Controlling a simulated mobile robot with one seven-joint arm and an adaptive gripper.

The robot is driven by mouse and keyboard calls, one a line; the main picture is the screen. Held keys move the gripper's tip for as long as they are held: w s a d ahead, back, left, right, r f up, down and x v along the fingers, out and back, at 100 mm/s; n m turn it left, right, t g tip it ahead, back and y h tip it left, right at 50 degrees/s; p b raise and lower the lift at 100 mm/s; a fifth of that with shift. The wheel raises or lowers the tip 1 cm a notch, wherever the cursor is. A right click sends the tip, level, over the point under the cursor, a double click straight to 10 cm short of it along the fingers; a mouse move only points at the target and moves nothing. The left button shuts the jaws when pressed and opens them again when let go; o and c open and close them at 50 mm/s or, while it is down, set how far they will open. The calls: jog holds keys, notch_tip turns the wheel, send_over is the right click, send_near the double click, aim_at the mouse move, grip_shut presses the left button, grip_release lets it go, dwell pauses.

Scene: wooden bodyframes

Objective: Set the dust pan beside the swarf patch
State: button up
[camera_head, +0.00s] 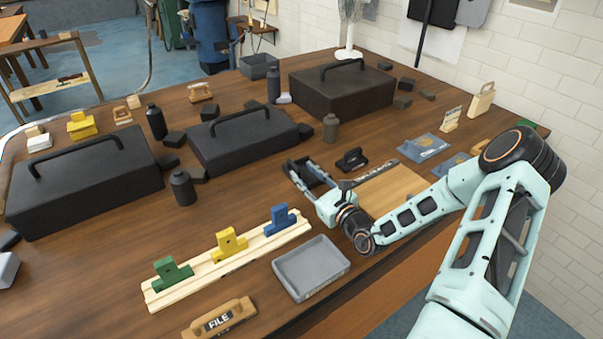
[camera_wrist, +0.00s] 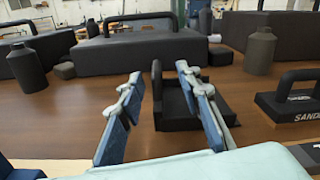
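My gripper (camera_head: 301,168) is low over the middle of the bench, with its fingers pointing away toward the toolboxes. In the wrist view its fingers (camera_wrist: 160,80) stand apart. A black pan-like object with an upright handle (camera_wrist: 185,106) lies between and beyond them; it looks like the dust pan. I cannot tell whether the fingers touch it. I cannot clearly identify a swarf patch; two blue-grey flat pieces (camera_head: 424,146) lie at the right of the bench.
A black block marked SAND (camera_wrist: 291,104) is right of the pan, also in the head view (camera_head: 352,160). Black toolboxes (camera_head: 245,140) and bottles stand beyond. A grey tray (camera_head: 312,267) and a rack of coloured clamps (camera_head: 228,257) are nearer. Bare wood shows left of the gripper.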

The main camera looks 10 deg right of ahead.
aim_at(288, 160)
jog(key=x, duration=0.3)
jog(key=p+x, duration=0.1)
jog(key=x, duration=0.2)
jog(key=shift+s+a+f, duration=0.15)
jog(key=shift+a, duration=0.05)
grip_shut()
